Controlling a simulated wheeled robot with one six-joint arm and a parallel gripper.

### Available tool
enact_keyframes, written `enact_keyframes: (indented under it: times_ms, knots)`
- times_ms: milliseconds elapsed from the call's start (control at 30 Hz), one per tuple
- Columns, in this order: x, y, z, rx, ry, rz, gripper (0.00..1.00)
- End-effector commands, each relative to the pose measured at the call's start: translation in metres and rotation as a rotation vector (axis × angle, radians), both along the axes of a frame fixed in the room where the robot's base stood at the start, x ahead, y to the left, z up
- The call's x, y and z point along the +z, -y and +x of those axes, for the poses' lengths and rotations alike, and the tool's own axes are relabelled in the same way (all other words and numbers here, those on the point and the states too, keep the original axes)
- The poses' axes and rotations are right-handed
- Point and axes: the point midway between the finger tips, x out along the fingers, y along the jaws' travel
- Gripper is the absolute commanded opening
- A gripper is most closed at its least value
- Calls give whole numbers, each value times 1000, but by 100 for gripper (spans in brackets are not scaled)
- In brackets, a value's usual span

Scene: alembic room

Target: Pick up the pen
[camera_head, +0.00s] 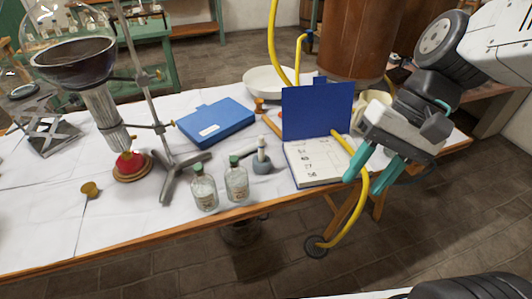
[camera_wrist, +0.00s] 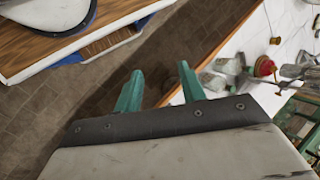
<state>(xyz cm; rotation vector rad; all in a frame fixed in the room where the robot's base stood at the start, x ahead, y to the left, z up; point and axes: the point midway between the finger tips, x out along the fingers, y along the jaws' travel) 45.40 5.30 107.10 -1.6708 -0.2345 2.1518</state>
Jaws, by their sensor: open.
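I cannot make out a pen for certain in either view. A thin orange-brown stick (camera_head: 271,126) lies on the table left of the book; I cannot tell whether it is a pen. An open book (camera_head: 308,168) with a raised blue cover (camera_head: 318,112) and written pages lies near the table's front edge. My gripper (camera_head: 364,184) is open, with teal fingers pointing down just right of the book's page. In the wrist view its fingers (camera_wrist: 160,68) stand apart with nothing between them and the floor behind.
A metal stand (camera_head: 166,155), a blue case (camera_head: 215,123) and a white dish (camera_head: 265,83) are farther off. A yellow tube (camera_head: 358,205) hangs beside my gripper.

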Motion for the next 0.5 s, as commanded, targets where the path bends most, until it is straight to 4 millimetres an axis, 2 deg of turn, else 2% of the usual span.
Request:
enact_keyframes:
  times_ms: [200,367,500]
  knots:
    - [-17,-59,46,-189,-294,312,40]
    - [-34,-92,92,-368,-483,522,40]
    - [-59,-110,138,-552,-628,691,40]
